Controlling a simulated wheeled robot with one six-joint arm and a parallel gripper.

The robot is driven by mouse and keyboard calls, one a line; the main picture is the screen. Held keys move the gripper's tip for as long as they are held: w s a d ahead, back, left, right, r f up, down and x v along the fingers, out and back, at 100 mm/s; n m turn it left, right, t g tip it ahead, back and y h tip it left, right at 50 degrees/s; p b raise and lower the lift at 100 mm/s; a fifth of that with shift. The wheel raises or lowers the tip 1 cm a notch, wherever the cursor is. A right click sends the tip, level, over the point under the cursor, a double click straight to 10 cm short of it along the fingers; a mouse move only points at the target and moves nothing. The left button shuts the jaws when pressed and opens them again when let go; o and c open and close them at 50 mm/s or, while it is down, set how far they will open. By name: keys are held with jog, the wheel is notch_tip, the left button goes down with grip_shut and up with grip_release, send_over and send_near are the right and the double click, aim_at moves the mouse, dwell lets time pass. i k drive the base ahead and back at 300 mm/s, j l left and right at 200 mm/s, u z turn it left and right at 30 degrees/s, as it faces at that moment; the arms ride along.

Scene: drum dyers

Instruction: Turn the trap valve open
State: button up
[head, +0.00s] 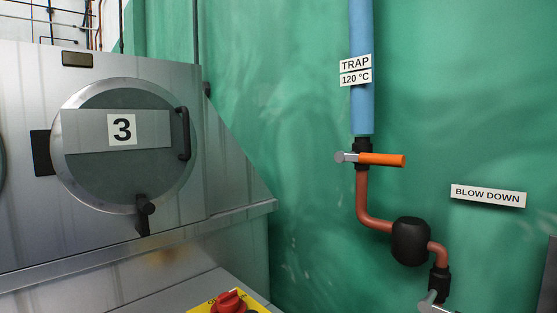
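The trap valve (362,154) sits on a vertical pipe on the green wall, right of centre. Its orange lever handle (383,160) lies about horizontal, across the pipe, pointing right. A grey metal stub (346,157) shows on its left side. Above it the blue pipe (362,110) carries the labels TRAP (355,63) and 120 °C (356,78). Below it a red-brown pipe (362,197) bends right into a black rounded body (411,241). My gripper is not in view.
A steel drum machine with a round door (124,170) marked 3 fills the left. A red knob on a yellow plate (229,300) is at the bottom. A BLOW DOWN label (488,195) and a lower black fitting (439,280) are at right. Nothing visible blocks the front of the lever.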

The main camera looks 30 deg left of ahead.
aim_at(372, 159)
jog(key=u, duration=0.35)
jog(key=i+j+z, duration=0.35)
jog(key=j, duration=0.2)
jog(key=i+j+z, duration=0.35)
jog(key=j, duration=0.3)
jog(key=i+j+z, duration=0.15)
jog(key=j, duration=0.2)
jog(key=k+l, duration=0.1)
jog(key=k, duration=0.4)
